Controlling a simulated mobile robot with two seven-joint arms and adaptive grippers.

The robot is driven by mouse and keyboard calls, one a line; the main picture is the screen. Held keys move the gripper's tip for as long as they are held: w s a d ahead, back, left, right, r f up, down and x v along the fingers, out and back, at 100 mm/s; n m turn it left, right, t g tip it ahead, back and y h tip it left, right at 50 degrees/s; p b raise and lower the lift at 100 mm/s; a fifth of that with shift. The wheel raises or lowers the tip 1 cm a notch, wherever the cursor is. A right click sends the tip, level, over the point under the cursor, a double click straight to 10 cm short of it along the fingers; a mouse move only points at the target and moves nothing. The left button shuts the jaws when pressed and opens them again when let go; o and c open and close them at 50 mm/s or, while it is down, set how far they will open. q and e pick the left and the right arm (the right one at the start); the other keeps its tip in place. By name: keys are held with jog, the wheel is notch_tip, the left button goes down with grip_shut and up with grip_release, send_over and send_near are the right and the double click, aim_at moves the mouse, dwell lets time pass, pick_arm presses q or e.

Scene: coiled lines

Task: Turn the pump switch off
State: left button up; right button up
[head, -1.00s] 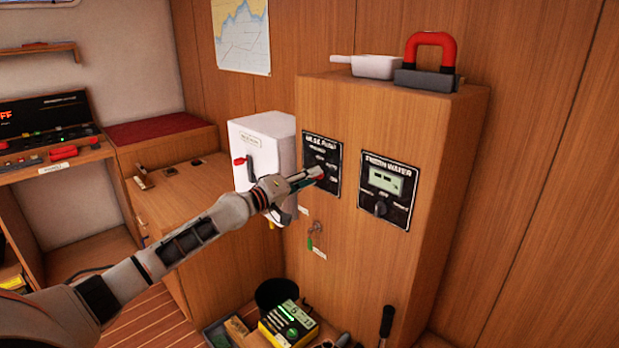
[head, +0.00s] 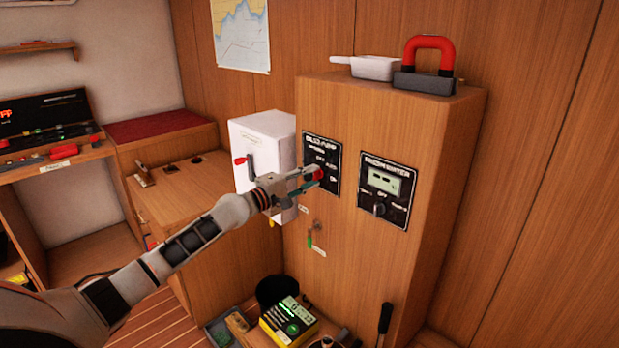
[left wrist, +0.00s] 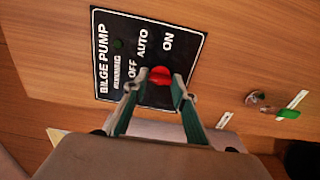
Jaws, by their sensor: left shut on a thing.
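The bilge pump panel (head: 321,150) is a black plate on the front of the wooden cabinet. In the left wrist view the panel (left wrist: 120,60) reads BILGE PUMP, RUNNING, OFF, AUTO and ON. Its red switch knob (left wrist: 160,73) sits below these words, and which one it points at is hard to tell. The knob (head: 318,173) also shows in the head view. My left gripper (left wrist: 160,80) is shut on the knob, with one finger on each side of it. The small lamp by RUNNING looks dark green. My right gripper is not in view.
A second panel with a display and black knob (head: 386,187) is to the right. A white box with a red-handled lever (head: 262,150) hangs just left. A small key-like fitting (head: 315,236) is below. A red-handled block (head: 427,70) and white pan (head: 375,67) stand on top.

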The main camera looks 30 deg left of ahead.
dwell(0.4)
pick_arm(q)
jog(key=o, duration=1.1)
jog(key=v, duration=1.2)
